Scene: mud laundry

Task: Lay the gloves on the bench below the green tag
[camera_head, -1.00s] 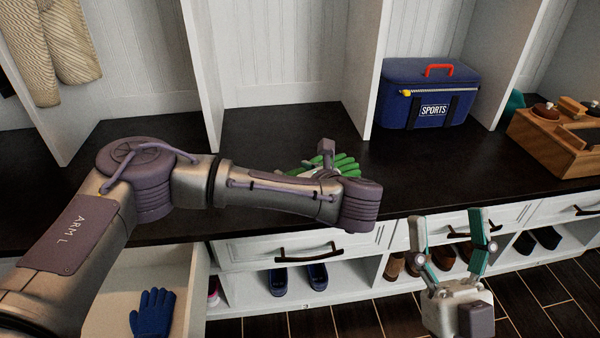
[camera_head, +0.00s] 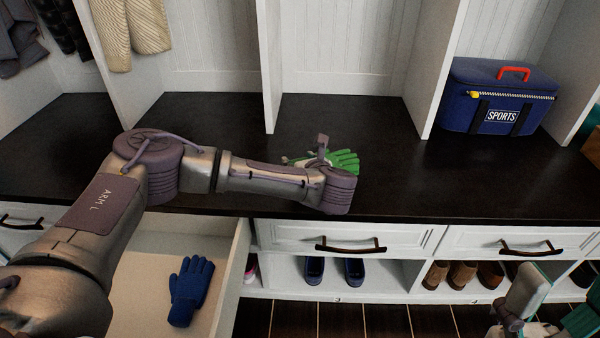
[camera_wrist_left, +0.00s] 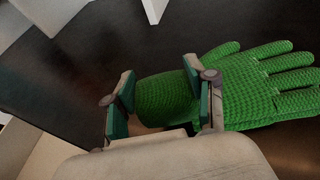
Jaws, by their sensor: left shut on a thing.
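A green knitted glove (camera_head: 345,161) is at the bench (camera_head: 420,180), in the bay left of the sports bag, partly hidden behind my left wrist. In the left wrist view, my left gripper (camera_wrist_left: 160,88) is shut on the cuff of the green glove (camera_wrist_left: 255,85), whose fingers point right. I cannot tell whether the glove touches the bench. A blue glove (camera_head: 188,290) lies in the open drawer (camera_head: 150,262) at the lower left. My right gripper (camera_head: 550,305) is at the lower right, empty, its fingers apart. No green tag shows.
A blue sports bag (camera_head: 498,97) stands on the bench at the right. White dividers (camera_head: 268,65) split the bench into bays; the bench left of my arm is bare. Coats (camera_head: 133,30) hang at the upper left. Shoes (camera_head: 335,270) sit in cubbies below.

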